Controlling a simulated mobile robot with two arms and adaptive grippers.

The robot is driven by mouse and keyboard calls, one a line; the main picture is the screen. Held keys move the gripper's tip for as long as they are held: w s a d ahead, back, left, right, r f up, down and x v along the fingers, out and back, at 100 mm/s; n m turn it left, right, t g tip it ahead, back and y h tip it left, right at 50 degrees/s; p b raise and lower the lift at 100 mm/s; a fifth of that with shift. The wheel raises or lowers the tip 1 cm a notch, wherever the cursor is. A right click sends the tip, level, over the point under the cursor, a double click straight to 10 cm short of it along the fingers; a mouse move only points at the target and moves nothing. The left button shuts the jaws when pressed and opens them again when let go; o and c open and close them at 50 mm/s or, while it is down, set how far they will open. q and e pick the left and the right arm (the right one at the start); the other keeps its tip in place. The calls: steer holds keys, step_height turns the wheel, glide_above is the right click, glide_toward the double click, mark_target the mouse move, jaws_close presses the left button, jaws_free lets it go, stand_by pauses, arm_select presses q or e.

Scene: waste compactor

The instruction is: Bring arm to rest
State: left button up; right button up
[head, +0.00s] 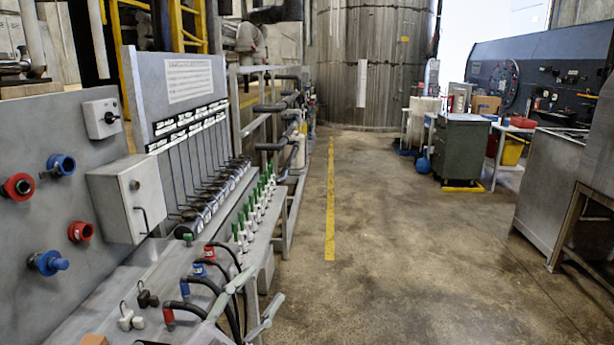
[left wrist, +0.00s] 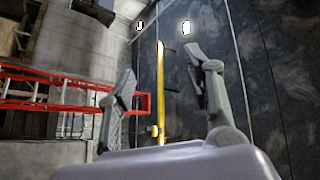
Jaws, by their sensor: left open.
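My left gripper (head: 262,285) shows at the bottom of the head view, with two pale grey fingers spread apart. It is beside the front edge of the grey control bench (head: 262,250), over or near the concrete floor; the exact gap to the bench is unclear. In the left wrist view the same gripper (left wrist: 160,62) has its fingers wide apart with nothing between them. My right arm and gripper are not in view.
A grey panel (head: 80,250) with red and blue knobs stands at left. Levers and green-topped valves (head: 252,212) line the bench. Open floor with a yellow line (head: 331,200) lies ahead. A dark green cabinet (head: 461,150) and metal benches (head: 548,175) stand at right.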

arm_select(q)
steer(key=s+a+f+n+g+y, duration=0.2)
steer(key=s+a+f+n+y, duration=0.1)
steer(key=a+f+n+y, duration=0.55)
steer(key=s+a+f+n+g+y, duration=0.3)
steer(key=a+f+n+y, duration=0.25)
steer(key=f, duration=0.55)
steer(key=s+d+f+g, duration=0.1)
steer(key=s+f+g, duration=0.25)
steer(key=s, duration=0.35)
steer(key=s+f+g+h, duration=0.1)
steer(key=s+f+g, duration=0.2)
steer(key=s+f, duration=0.3)
steer(key=s+d+f+g, duration=0.1)
steer(key=s+f+g, duration=0.2)
steer(key=s, duration=0.5)
step_height(320, 180, down, 25)
steer(key=g, duration=0.2)
steer(key=s+a+f, duration=0.3)
steer(key=s+f, duration=1.4)
steer(key=shift+s+g, duration=0.35)
